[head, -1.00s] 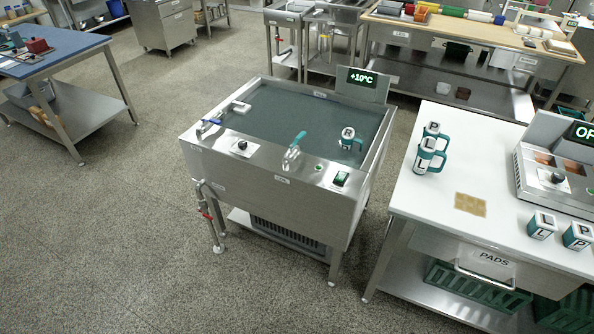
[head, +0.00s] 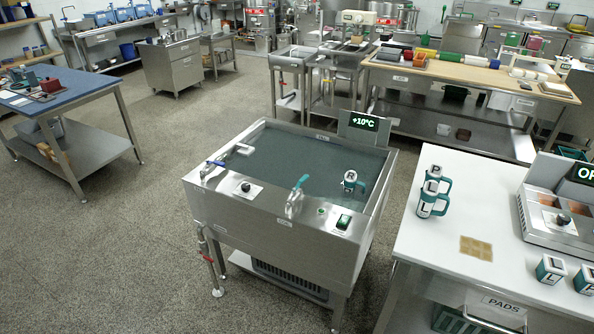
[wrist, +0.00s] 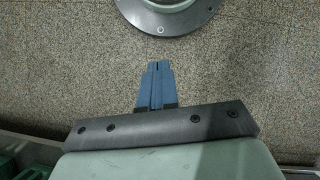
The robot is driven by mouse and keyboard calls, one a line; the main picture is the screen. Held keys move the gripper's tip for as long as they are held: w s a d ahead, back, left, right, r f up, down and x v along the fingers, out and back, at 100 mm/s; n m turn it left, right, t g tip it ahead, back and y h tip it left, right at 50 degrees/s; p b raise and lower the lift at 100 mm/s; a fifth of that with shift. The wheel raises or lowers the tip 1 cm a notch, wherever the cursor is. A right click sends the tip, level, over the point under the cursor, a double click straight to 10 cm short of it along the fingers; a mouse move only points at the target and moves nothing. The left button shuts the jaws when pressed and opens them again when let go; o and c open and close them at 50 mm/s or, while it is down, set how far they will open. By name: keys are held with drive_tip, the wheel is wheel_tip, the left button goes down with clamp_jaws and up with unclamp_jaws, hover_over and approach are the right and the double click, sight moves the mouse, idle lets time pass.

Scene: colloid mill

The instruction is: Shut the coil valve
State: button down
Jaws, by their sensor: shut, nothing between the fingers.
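The steel bath (head: 275,222) with grey-green liquid stands in the middle of the head view, with a display reading +10°C. A blue-handled valve (head: 214,164) sits on its left rim. A clear fitting with a teal lever (head: 300,183) stands on the front panel. Red-handled pipework (head: 206,256) hangs at its lower left. The labels are too small to read, so I cannot tell which is the coil valve. My gripper (wrist: 157,68) shows only in the wrist view, its blue fingers together and empty above the speckled floor.
A mug (head: 350,181) marked R stands in the bath. A white table (head: 450,238) with more mugs and a pad stands close on the right. A blue-topped table (head: 60,90) is at the left. The floor (head: 120,240) left of the bath is open.

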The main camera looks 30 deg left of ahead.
drive_tip(key=w+a+r+n+t+h, duration=0.1)
drive_tip(key=w+a+r+n, duration=0.1)
drive_tip(key=w+a+r, duration=0.3)
drive_tip(key=w+a+r+n+t, duration=0.1)
drive_tip(key=w+a+r+n, duration=0.15)
drive_tip(key=w+r, duration=0.4)
wheel_tip(320, 180, up, 36)
drive_tip(key=n+t+h, duration=0.2)
drive_tip(key=n+t, duration=0.1)
drive_tip(key=n, duration=0.6)
hover_over(304, 179)
drive_tip(key=w+a, duration=0.2)
drive_tip(key=a, duration=0.9)
drive_tip(key=shift+a, duration=0.2)
drive_tip(key=shift+f, duration=0.1)
drive_tip(key=d+f, duration=0.7)
drive_tip(key=f, duration=0.2)
drive_tip(key=shift+s+d, duration=0.25)
drive_tip(key=shift+d, duration=0.15)
